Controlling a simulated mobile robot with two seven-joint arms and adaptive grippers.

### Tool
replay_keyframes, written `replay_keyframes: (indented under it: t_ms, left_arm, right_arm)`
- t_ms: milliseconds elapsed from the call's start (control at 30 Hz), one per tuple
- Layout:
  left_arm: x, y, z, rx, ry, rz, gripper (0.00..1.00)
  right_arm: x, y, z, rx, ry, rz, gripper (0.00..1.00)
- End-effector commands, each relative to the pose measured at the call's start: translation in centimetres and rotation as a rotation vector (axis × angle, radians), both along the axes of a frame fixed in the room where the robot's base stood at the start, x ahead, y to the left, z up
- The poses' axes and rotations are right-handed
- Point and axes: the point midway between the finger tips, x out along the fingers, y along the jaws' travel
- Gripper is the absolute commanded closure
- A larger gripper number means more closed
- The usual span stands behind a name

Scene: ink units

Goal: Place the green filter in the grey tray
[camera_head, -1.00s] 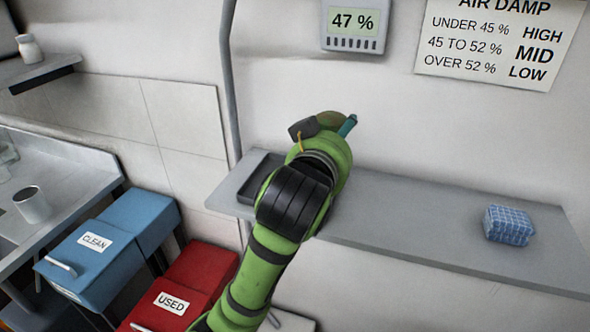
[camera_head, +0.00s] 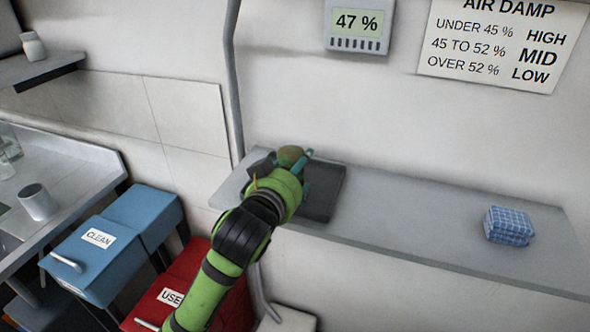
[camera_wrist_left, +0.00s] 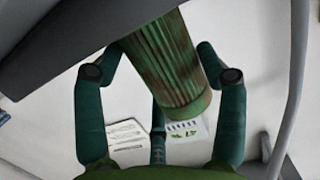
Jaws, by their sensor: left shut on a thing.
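The green filter (camera_wrist_left: 170,65), ribbed with brownish streaks, is between the teal fingers of my left gripper (camera_head: 301,163), which is shut on it. In the head view the filter (camera_head: 291,154) shows only as a small olive-brown end beyond my wrist. The dark grey tray (camera_head: 325,195) lies on the left part of the wall shelf, partly covered by my left arm. The gripper and filter are at the tray's back part in the head view. I cannot tell whether the filter touches the tray. My right gripper is not in view.
The grey shelf (camera_head: 420,215) is bare between the tray and a blue checked pack (camera_head: 508,226). A blue CLEAN bin (camera_head: 95,255) and a red USED bin (camera_head: 195,265) stand below left. A vertical pipe (camera_head: 232,90) runs beside the shelf's left end.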

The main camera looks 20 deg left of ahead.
Motion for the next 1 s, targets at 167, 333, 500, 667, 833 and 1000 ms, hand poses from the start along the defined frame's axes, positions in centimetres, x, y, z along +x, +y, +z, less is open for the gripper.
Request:
replay_keyframes:
  t_ms: [167, 333, 500, 667, 833, 1000]
  left_arm:
    - [0.0, 0.0, -0.2, 0.0, 0.0, 0.0, 0.2]
    - [0.0, 0.0, -0.2, 0.0, 0.0, 0.0, 0.19]
    - [0.0, 0.0, -0.1, 0.0, 0.0, 0.0, 0.19]
    - [-0.7, 0.0, 0.1, 0.0, -0.001, -0.001, 0.19]
    - [-3.5, 0.1, 0.7, -0.001, -0.002, -0.002, 0.19]
    - [-6.2, 0.3, 2.0, -0.001, 0.008, 0.005, 0.19]
  right_arm:
    - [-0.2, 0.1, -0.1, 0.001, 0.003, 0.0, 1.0]
    - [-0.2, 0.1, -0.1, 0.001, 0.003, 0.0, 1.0]
    - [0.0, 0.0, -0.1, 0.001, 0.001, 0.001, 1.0]
    - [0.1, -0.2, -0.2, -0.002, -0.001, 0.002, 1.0]
    - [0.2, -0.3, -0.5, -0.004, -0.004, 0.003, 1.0]
    - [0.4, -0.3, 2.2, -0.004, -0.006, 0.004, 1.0]
